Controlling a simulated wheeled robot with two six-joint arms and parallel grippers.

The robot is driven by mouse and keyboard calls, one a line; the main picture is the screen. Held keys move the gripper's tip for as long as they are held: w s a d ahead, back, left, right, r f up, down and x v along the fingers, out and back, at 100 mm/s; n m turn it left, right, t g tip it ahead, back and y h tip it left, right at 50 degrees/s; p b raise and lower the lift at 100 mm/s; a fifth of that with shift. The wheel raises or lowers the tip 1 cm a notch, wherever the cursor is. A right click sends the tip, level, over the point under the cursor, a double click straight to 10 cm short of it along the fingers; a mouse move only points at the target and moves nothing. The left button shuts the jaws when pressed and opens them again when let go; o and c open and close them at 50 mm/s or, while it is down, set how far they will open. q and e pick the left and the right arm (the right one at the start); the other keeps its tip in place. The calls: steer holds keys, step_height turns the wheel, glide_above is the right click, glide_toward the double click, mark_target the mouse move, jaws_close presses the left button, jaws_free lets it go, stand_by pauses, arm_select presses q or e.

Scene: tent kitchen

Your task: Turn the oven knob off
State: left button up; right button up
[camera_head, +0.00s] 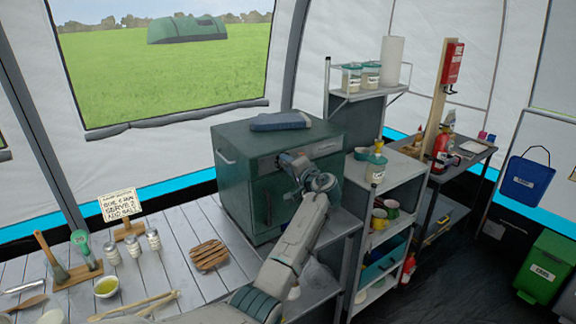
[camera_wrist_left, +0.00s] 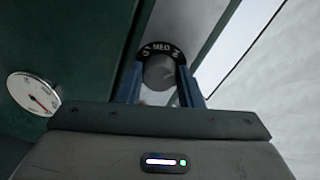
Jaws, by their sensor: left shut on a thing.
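The oven (camera_head: 240,165) is a dark green box on the slatted table, with a light control strip along the top of its front. Its knob (camera_wrist_left: 159,72) is a grey round cap on a black dial with white lettering, of which "MED" can be read at the top. My left gripper (camera_head: 284,158) is at the oven's front, near the control strip, and hides the knob in the head view. In the left wrist view, the blue fingers of my left gripper (camera_wrist_left: 161,82) stand on both sides of the knob, shut on it. My right gripper is not in view.
A white round gauge (camera_wrist_left: 33,93) sits on the oven front beside the knob. A folded blue cloth (camera_head: 280,121) lies on the oven. A wooden trivet (camera_head: 209,255), jars and a sign (camera_head: 121,205) stand on the table. A shelf unit (camera_head: 384,235) stands close at the right.

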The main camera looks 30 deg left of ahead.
arm_select(q)
steer(key=shift+d+m+g+p, duration=0.1)
steer(key=shift+m+g+p, duration=0.3)
steer(key=shift+m+p, duration=3)
steer(key=m+b, duration=0.2)
steer(key=m, duration=0.1)
steer(key=shift+b, duration=0.35)
steer(key=o, duration=1)
steer(key=shift+w, duration=0.1)
